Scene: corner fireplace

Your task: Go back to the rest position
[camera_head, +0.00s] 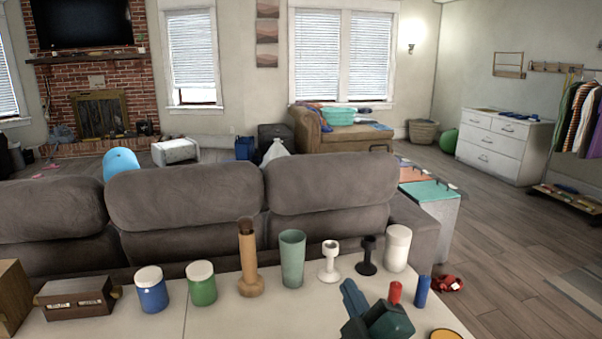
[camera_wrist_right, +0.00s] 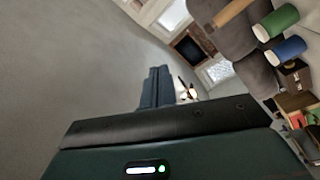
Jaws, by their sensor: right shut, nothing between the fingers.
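My right gripper (camera_head: 350,290) shows low in the head view, over the front part of the white table (camera_head: 225,318). Its blue-grey fingers point up and to the left, toward the row of objects, and are closed together. In the right wrist view the fingers (camera_wrist_right: 156,88) lie side by side with nothing between them. My left gripper is in neither view.
A wooden pepper mill (camera_head: 248,260), green cup (camera_head: 292,258), white candle holder (camera_head: 329,262), black candle holder (camera_head: 367,256) and white canister (camera_head: 397,248) stand beyond the gripper. Red (camera_head: 394,293) and blue (camera_head: 422,291) cylinders are close right. A grey sofa (camera_head: 185,195) stands behind.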

